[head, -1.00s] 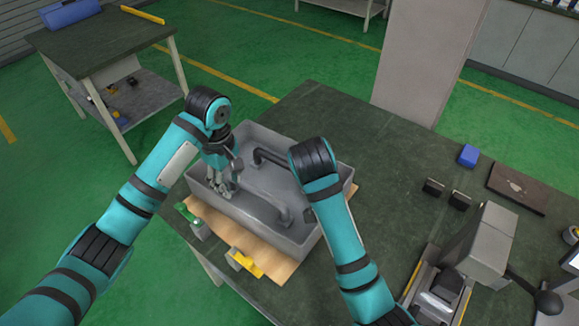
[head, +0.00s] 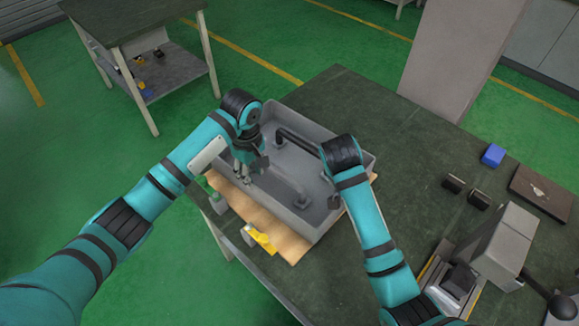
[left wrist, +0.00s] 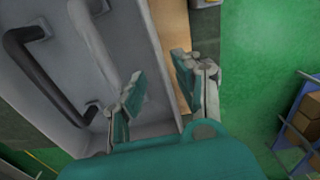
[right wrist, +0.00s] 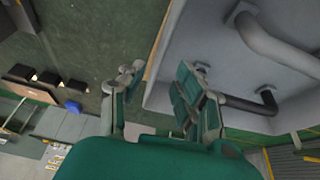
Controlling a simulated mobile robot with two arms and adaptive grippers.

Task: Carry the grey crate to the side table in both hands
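The grey crate (head: 325,229) sits on a wooden board (head: 283,237) on the green-topped workbench. A black bar and a grey bar, like handles, lie inside it. My left gripper (head: 245,172) is at the crate's left end. In the left wrist view its open fingers (left wrist: 163,85) straddle the crate wall, one inside and one outside. My right gripper is mostly hidden behind its arm in the head view. In the right wrist view its open fingers (right wrist: 158,85) lie either side of the opposite wall. The side table (head: 138,18) stands at the upper left.
A blue block (head: 493,155), black blocks (head: 453,184), a dark plate (head: 541,192) and a grey machine (head: 505,240) are on the bench's right. Green floor lies between bench and side table.

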